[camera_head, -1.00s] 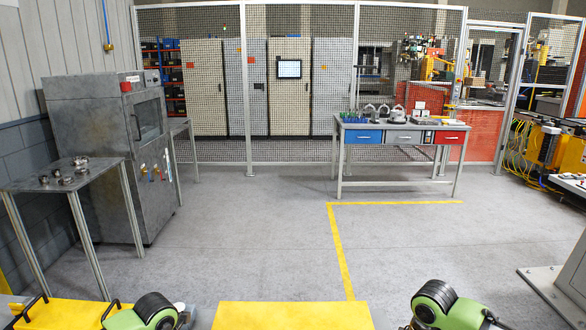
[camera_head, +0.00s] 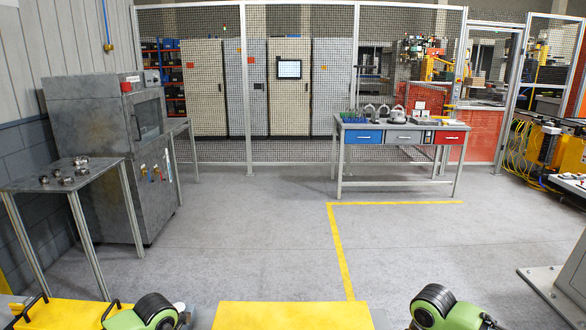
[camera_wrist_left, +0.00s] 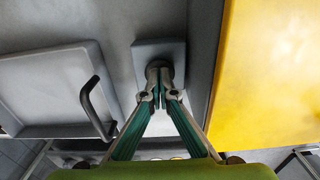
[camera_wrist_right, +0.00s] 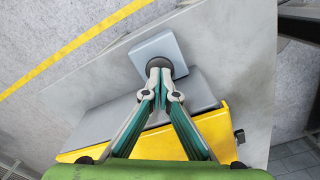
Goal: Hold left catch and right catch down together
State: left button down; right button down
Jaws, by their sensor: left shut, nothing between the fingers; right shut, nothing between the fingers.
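In the left wrist view, a grey square plate with a dark round knob (camera_wrist_left: 170,51), seemingly the left catch, lies on a grey surface. My left gripper (camera_wrist_left: 160,80) is shut and empty, its tips over the knob. In the right wrist view, a similar square plate with a dark round knob (camera_wrist_right: 168,45), seemingly the right catch, lies under my right gripper (camera_wrist_right: 159,76), which is also shut and empty. The fingertips overlap both knobs; whether they press them down cannot be told. The head view shows neither catch nor gripper, only my green arm links.
A yellow panel (camera_wrist_left: 262,70) stands right of the left catch, and a grey tray (camera_wrist_left: 50,90) with a black handle (camera_wrist_left: 92,105) left of it. A yellow-edged grey block (camera_wrist_right: 120,118) lies near the right catch. Beyond, the floor (camera_head: 250,240) is clear to a workbench (camera_head: 400,137).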

pick_arm(q)
jog(key=shift+s+f, duration=0.2)
pick_arm(e)
jog(key=shift+f, duration=1.3)
dwell(0.3)
pick_arm(q)
jog(key=shift+w+r, duration=0.15)
jog(key=shift+r, duration=3.5)
pick_arm(e)
jog(key=shift+s, duration=0.1)
jog(key=shift+a, duration=0.1)
jog(key=shift+r, duration=3.6)
